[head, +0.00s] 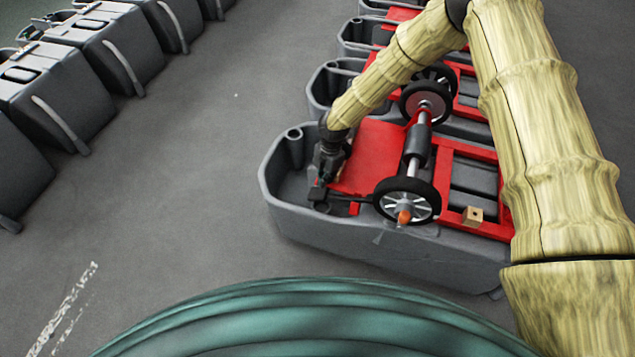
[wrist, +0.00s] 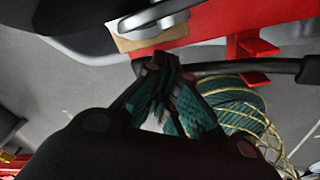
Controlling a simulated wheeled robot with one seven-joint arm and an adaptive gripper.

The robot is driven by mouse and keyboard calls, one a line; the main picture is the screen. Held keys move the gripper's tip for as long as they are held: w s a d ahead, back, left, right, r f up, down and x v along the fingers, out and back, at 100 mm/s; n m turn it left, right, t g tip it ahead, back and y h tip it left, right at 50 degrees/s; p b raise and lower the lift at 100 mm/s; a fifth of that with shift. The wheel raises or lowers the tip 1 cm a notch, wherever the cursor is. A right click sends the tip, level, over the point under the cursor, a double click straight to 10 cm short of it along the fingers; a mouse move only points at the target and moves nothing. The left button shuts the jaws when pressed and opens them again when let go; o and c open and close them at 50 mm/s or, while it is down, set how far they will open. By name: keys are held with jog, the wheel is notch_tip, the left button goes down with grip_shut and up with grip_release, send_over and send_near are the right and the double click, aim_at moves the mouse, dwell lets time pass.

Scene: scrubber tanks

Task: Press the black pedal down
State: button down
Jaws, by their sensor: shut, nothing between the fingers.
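The black pedal looks like a thin dark lever (head: 352,199) at the front edge of the red frame, left of the near wheel in the head view. In the wrist view a black bar with a thicker end (wrist: 309,70) runs right from behind my fingertips. My gripper (head: 319,194) points down over the left part of the nearest grey tank, at the lever's left end. In the wrist view my gripper (wrist: 163,62) is shut with nothing between its fingers. Its tips overlap the bar; I cannot tell whether they touch it.
More tanks stand behind. A row of dark tanks (head: 120,55) stands at left. The floor between is clear.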

jog(key=shift+w+d+f, duration=0.15)
jog(key=shift+d+f, duration=0.1)
jog(key=shift+d, duration=0.25)
jog(key=shift+w+r, duration=0.1)
jog(key=shift+r, duration=0.1)
notch_tip(320, 180, up, 8)
jog(key=shift+w, duration=0.15)
dwell(0.5)
